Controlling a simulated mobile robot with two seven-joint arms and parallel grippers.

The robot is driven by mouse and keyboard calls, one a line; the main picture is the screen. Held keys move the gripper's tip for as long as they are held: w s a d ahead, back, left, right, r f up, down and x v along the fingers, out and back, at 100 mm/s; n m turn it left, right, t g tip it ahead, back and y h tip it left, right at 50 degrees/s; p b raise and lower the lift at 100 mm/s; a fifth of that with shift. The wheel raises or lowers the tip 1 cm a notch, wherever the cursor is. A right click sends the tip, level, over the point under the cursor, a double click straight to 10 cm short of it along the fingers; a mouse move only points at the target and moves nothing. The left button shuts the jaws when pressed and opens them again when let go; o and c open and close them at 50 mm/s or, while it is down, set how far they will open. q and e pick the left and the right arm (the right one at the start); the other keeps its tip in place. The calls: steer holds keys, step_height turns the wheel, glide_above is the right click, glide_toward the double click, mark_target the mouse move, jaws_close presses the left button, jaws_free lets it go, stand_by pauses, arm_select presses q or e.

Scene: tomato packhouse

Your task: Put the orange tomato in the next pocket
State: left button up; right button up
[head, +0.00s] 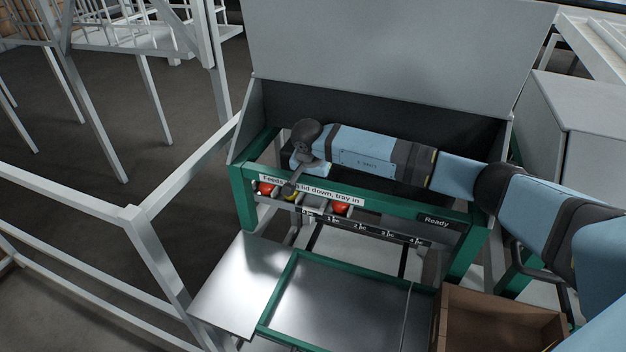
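My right arm reaches in from the right over the green-framed feeder (243,205). Its gripper (290,188) points down at the left end of the feeder's front row. A yellow-orange tomato (291,196) sits right at the fingertips and is partly hidden by them. I cannot tell whether the fingers are closed on it. A red tomato (266,188) lies to its left, and another red tomato (341,208) to its right, behind a numbered strip (373,233). The pockets are mostly hidden by the front rail and its label. My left gripper is not in view.
The feeder's grey lid (400,50) stands open behind the arm. A small display (437,222) reads "Ready". A green-rimmed tray (279,290) and a bare metal plate (235,285) lie in front. A brown box (500,305) stands at lower right; grey railings (150,215) at left.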

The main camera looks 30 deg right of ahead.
steer(key=shift+s+a, duration=0.15)
steer(key=shift+a, duration=0.05)
stand_by(0.6)
steer(key=o, duration=0.8)
steer(key=shift+s+a+r+p, duration=0.1)
steer(key=shift+r+p, duration=0.4)
steer(key=shift+r, duration=0.4)
steer(key=shift+s+a+r+p, duration=0.15)
steer(key=shift+r+p, duration=0.4)
steer(key=shift+r, duration=0.35)
steer(key=shift+s+a+r+p, duration=0.1)
steer(key=shift+r+p, duration=0.4)
steer(key=shift+r, duration=0.4)
steer(key=r, duration=0.1)
steer(key=r+p, duration=0.1)
steer(key=r, duration=0.1)
steer(key=shift+s+a+r+p, duration=0.15)
steer(key=shift+s+a+p, duration=0.1)
steer(key=shift+p, duration=0.1)
steer(key=shift+s+a+r+p, duration=0.15)
steer(key=shift+r+p, duration=0.2)
steer(key=shift+r, duration=0.45)
steer(key=shift+s+a+r+p, duration=0.15)
steer(key=shift+r+p, duration=0.2)
steer(key=shift+r, duration=0.4)
steer(key=shift+w, duration=0.1)
